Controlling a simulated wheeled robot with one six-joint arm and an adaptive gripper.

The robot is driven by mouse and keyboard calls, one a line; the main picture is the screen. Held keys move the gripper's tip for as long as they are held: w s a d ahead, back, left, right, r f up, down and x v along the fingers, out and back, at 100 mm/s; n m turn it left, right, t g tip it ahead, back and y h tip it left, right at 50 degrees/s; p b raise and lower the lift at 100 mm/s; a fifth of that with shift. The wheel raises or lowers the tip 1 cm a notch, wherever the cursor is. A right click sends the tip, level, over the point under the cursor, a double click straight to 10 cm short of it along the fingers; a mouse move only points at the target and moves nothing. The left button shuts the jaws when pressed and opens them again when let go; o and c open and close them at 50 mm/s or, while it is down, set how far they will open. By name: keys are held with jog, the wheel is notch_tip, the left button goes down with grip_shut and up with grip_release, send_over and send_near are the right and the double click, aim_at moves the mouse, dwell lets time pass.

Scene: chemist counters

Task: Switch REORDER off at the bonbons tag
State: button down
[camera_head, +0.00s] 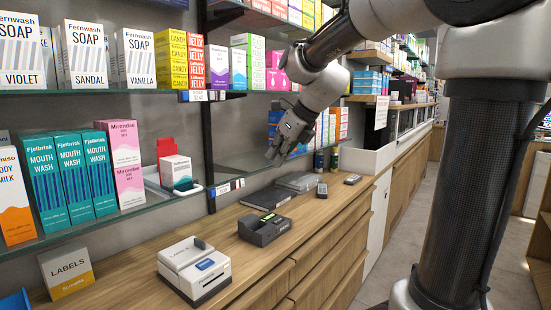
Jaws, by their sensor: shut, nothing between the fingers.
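My gripper (273,154) hangs in the upper middle of the head view, in front of the glass shelving, with its fingers closed and empty. It appears apart from any tag. Small tags sit on the upper shelf edge below the candy and jelly boxes (197,96). More tags (226,187) sit on the lower shelf edge, left of and below my gripper. Their print is too small to read. I cannot tell which tag is for bonbons, and no REORDER switch can be made out.
A wooden counter (225,222) below holds a white label printer (194,270), a dark card terminal (265,229) and grey folders (300,181). The lower glass shelf holds mouthwash boxes (72,178) and a white box on a stand (176,171). Open floor (400,225) lies right of the counter.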

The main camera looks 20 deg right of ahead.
aim_at(242, 183)
jog(key=shift+s+f, duration=0.35)
jog(key=shift+f, duration=0.3)
jog(key=w+a+r+x, duration=0.1)
jog(key=w+x, duration=0.1)
jog(key=x, duration=1)
jog(key=shift+w+a, duration=0.2)
jog(key=shift+w, duration=0.05)
